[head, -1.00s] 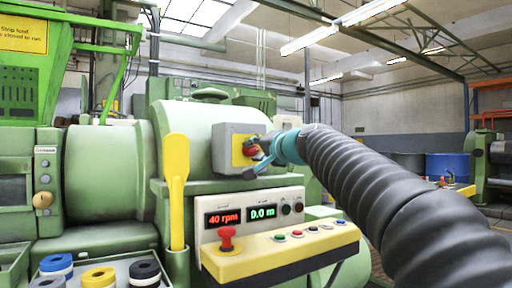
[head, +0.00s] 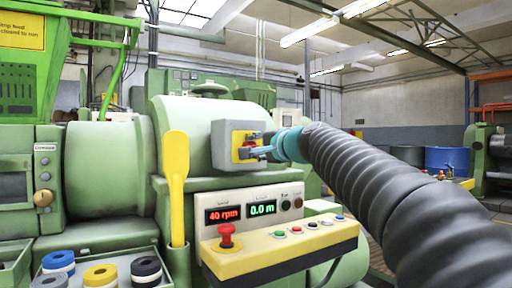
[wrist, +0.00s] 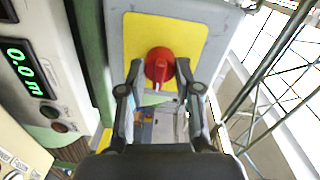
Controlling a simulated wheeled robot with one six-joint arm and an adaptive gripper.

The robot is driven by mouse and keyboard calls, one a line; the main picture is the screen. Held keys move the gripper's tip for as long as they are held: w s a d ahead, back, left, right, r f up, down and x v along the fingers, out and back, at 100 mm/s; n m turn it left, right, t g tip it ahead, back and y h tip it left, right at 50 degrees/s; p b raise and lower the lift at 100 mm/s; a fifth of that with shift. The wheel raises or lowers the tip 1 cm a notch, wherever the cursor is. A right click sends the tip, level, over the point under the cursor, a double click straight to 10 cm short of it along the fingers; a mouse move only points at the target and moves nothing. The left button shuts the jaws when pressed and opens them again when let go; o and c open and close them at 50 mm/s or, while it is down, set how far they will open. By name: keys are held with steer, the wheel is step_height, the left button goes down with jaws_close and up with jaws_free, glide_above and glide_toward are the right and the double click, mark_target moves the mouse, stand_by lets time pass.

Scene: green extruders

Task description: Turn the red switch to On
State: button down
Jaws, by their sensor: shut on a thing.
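The red switch (head: 243,152) is a round knob on a yellow plate (head: 237,137), on the front of a grey box (head: 222,147) on the green machine. The knob is partly hidden by my gripper in the head view. In the wrist view the red switch (wrist: 158,65) is in plain sight, its raised grip pointing down the picture. My gripper (head: 254,147) is at the box, reaching in from the right. In the wrist view the fingers of my gripper (wrist: 158,78) stand on both sides of the knob, shut on it. I cannot read any On or Off marks.
Below the box is a control panel (head: 250,207) with red and green displays, a red mushroom button (head: 227,236) and several small buttons. A yellow paddle (head: 176,180) stands upright to the left. A grey tray (head: 100,254) holds tape-like rolls.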

steer(key=c, duration=0.8)
jaws_free()
steer(key=v, duration=1.2)
